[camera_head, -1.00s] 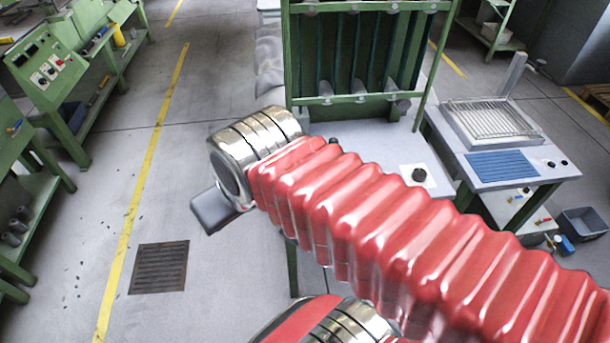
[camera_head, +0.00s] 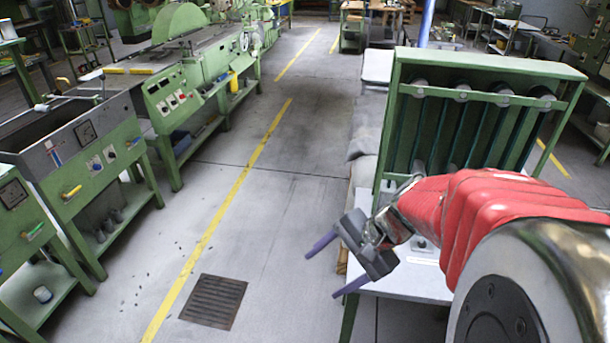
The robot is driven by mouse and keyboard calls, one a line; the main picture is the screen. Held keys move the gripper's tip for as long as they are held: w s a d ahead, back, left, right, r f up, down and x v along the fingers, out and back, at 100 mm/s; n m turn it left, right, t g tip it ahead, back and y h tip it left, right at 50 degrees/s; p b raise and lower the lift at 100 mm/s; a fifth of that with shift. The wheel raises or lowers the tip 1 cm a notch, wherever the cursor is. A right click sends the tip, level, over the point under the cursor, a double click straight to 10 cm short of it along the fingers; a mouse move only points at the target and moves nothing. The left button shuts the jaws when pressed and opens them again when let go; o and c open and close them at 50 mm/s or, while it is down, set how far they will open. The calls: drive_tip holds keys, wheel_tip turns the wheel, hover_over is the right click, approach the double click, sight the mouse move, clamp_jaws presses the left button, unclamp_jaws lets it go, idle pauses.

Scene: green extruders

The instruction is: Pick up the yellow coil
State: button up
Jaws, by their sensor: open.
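I make out no clear yellow coil. A small yellow upright object (camera_head: 233,80) stands at the green machine on the left, too small to tell whether it is a coil. My gripper (camera_head: 321,275) is at the lower middle, at the end of my red-sleeved arm. Its two purple-grey fingers are spread apart and point left, with nothing between them. The gripper is beside the left edge of a pale table (camera_head: 420,283), far from the yellow object.
A green rack (camera_head: 485,66) stands on the pale table at the right. Green machines with control panels (camera_head: 95,165) line the left side. A floor grate (camera_head: 214,301) lies beside a yellow floor line (camera_head: 225,205). The aisle between is open floor.

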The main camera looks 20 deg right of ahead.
drive_tip(key=d+f+m+t+h, duration=0.1)
drive_tip(key=d+f+m+t, duration=0.2)
drive_tip(key=d+m, duration=0.3)
drive_tip(key=s+d+f+m+t+h, duration=0.1)
drive_tip(key=d+f+m+t, duration=0.2)
drive_tip(key=d+m, duration=0.4)
drive_tip(key=d+f+m+t+h, duration=0.1)
drive_tip(key=d+f+m, duration=0.4)
drive_tip(key=d, duration=0.8)
drive_tip(key=shift+s+d+m+t, duration=0.15)
drive_tip(key=shift+d+m+t, duration=0.25)
drive_tip(key=shift+m+t, duration=0.6)
drive_tip(key=x, duration=0.7)
drive_tip(key=shift+w+a+f, duration=0.1)
drive_tip(key=shift+w+a, duration=0.05)
drive_tip(key=shift+w, duration=0.15)
drive_tip(key=shift+w+f, duration=0.25)
drive_tip(key=shift+w, duration=0.2)
drive_tip(key=shift+a, duration=0.1)
drive_tip(key=shift+x, duration=2.6)
drive_tip(key=shift+s+f, duration=0.1)
drive_tip(key=shift+f, duration=0.05)
